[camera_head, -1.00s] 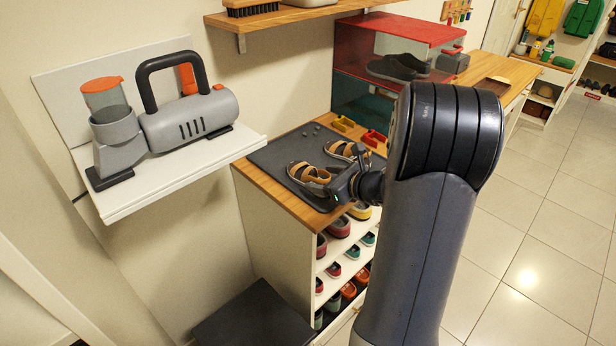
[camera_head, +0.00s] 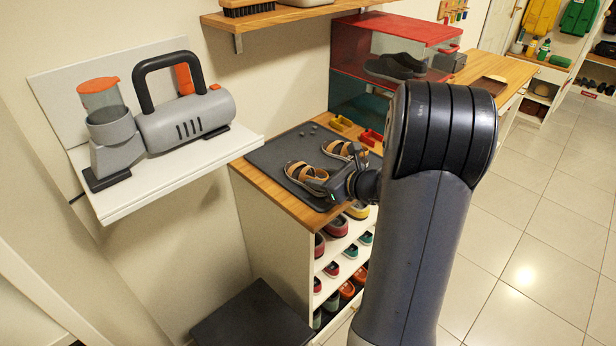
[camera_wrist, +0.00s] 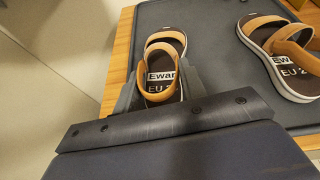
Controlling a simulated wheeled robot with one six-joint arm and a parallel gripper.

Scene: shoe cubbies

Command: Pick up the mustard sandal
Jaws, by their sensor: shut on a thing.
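The mustard sandal (camera_head: 305,177) has tan-mustard straps, a dark insole and a pale sole edge. It is at the near left part of the dark mat (camera_head: 272,155) on the wooden top. In the wrist view the sandal (camera_wrist: 162,56) shows a label reading "Ewan" and "EU 2", the rest cut off. My gripper (camera_wrist: 160,88) is shut on its heel end, a grey finger on each side. In the head view my gripper (camera_head: 343,186) is at the sandal's right end. I cannot tell whether the sole touches the mat.
A matching second sandal (camera_head: 340,149) lies on the mat behind, and right in the wrist view (camera_wrist: 283,52). Small yellow (camera_head: 341,123) and red (camera_head: 370,138) trays sit at the back. A red-topped display box (camera_head: 400,30) stands beyond. Shoe shelves (camera_head: 335,247) are below.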

